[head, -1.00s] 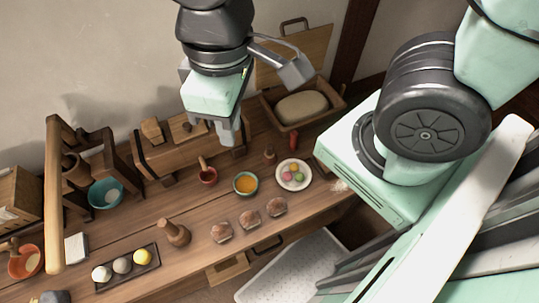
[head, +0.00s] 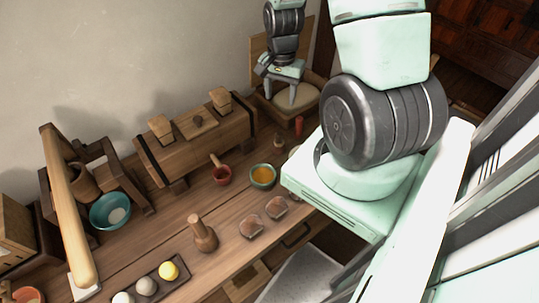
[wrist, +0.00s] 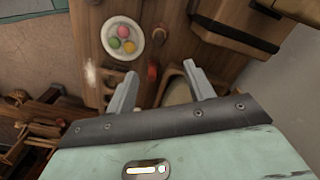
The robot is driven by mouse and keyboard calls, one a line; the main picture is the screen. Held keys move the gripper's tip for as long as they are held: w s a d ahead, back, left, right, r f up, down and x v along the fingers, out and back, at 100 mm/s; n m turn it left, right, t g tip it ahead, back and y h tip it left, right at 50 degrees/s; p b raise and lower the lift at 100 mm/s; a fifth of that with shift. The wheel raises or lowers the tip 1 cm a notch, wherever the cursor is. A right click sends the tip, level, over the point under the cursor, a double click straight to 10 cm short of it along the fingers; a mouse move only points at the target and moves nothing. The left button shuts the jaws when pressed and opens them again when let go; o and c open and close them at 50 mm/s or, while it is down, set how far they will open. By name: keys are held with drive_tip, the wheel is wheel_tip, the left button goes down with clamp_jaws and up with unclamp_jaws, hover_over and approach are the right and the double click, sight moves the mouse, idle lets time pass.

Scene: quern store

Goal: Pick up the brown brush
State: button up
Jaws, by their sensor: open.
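My gripper (head: 280,90) is open and empty above the right end of the wooden bench, by the dough box. In the wrist view its two fingers (wrist: 161,72) point down at the bench, apart. I cannot identify the brown brush for certain. A small brown shape (wrist: 118,78) lies beside the left finger in the wrist view, below the plate, partly hidden by that finger. A short red object (wrist: 152,70) lies or stands between the fingertips in the picture; it also shows in the head view (head: 299,125). No contact with the fingers is visible.
A plate (wrist: 107,38) of coloured balls is close by. Bowls, a wooden pestle-like tool (head: 203,235) and brown buns (head: 251,227) occupy the bench. My arm hides its right front part.

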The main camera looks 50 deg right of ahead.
sight(280, 133)
drive_tip(key=f+p, duration=0.1)
drive_tip(key=f, duration=1.1)
drive_tip(key=shift+s+d+f+p, duration=0.15)
drive_tip(key=shift+d+f+p, duration=0.1)
drive_tip(key=shift+p, duration=0.1)
drive_tip(key=shift+a+f+p, duration=0.1)
drive_tip(key=shift+f+p, duration=0.8)
drive_tip(key=shift+f, duration=1.75)
drive_tip(key=c, duration=1)
